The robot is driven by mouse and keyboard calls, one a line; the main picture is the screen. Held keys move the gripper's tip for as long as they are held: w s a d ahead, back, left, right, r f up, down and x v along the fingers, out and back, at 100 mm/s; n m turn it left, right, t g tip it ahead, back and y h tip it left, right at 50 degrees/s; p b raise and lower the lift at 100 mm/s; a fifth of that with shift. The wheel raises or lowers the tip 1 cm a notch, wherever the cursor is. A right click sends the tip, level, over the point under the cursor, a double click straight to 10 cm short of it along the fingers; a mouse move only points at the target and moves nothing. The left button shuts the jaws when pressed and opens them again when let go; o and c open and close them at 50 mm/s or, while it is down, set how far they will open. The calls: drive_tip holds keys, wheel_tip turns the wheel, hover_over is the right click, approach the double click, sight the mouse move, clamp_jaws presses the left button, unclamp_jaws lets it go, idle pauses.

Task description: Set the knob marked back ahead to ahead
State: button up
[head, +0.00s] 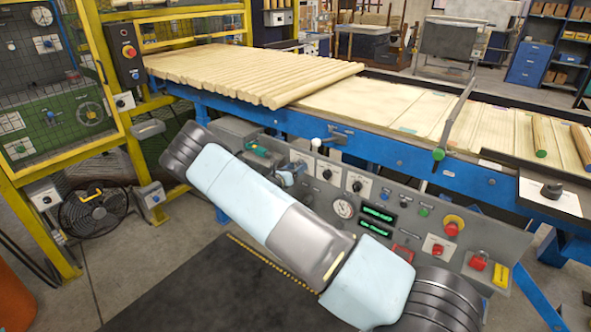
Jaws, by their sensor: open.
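The grey control panel (395,215) stands below the blue conveyor frame and faces me. Along its upper left it has small dark knobs on white plates: one (327,174) and another (357,186) to its right. The lettering is too small to read, so I cannot tell which knob is marked back ahead or where it points. My arm runs from the lower right to the upper left across the panel's front and hides its lower left part.
The panel also carries a round gauge (343,208), green displays (377,215), a red emergency button (452,228) and a red switch (478,261). Wooden rods (255,75) lie on the conveyor above. A yellow guard frame (80,155) and a fan (93,210) stand left. A dark mat (200,295) covers the floor.

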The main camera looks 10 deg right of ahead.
drive_tip(key=c, duration=1)
drive_tip(key=shift+c, duration=0.2)
drive_tip(key=shift+m, duration=0.3)
drive_tip(key=m, duration=1.1)
drive_tip(key=shift+m, duration=0.3)
drive_tip(key=o, duration=1)
